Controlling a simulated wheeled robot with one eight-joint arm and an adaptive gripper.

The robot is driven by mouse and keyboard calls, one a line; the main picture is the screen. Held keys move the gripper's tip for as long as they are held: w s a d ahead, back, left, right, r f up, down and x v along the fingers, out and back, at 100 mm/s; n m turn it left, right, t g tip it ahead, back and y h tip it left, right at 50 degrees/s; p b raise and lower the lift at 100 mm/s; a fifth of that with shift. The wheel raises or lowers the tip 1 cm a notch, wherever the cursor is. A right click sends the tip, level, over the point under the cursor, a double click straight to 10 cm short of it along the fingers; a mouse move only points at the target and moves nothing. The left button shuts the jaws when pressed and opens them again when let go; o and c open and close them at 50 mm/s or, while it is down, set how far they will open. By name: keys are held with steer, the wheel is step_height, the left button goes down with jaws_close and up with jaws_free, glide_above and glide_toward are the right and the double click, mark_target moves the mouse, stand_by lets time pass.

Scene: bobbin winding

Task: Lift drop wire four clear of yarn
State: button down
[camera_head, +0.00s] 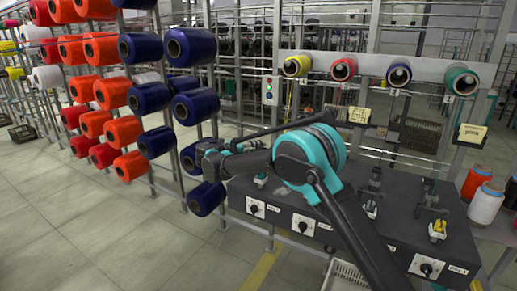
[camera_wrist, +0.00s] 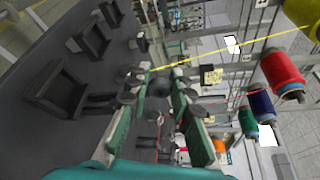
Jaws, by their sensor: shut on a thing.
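In the wrist view my gripper (camera_wrist: 160,76) has two teal fingers pointing away from the camera. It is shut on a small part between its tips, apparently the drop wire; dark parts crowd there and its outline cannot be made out. A yellow yarn (camera_wrist: 225,52) runs from the yellow bobbin (camera_wrist: 302,22) to close by the left fingertip. Whether the wire touches or clears a yarn cannot be told. In the head view my arm reaches over the machine, and the gripper's tips cannot be made out. The teal bobbin (camera_head: 460,80) sits above the number 4 label.
A creel of orange and navy spools (camera_head: 190,47) stands at left. Floor at lower left is clear.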

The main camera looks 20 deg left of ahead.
steer(key=shift+s+f, duration=0.1)
steer(key=shift+f, duration=0.1)
steer(key=c, duration=1.3)
jaws_free()
steer(key=shift+r, duration=0.1)
steer(key=shift+c, duration=0.2)
steer(key=v, duration=1.2)
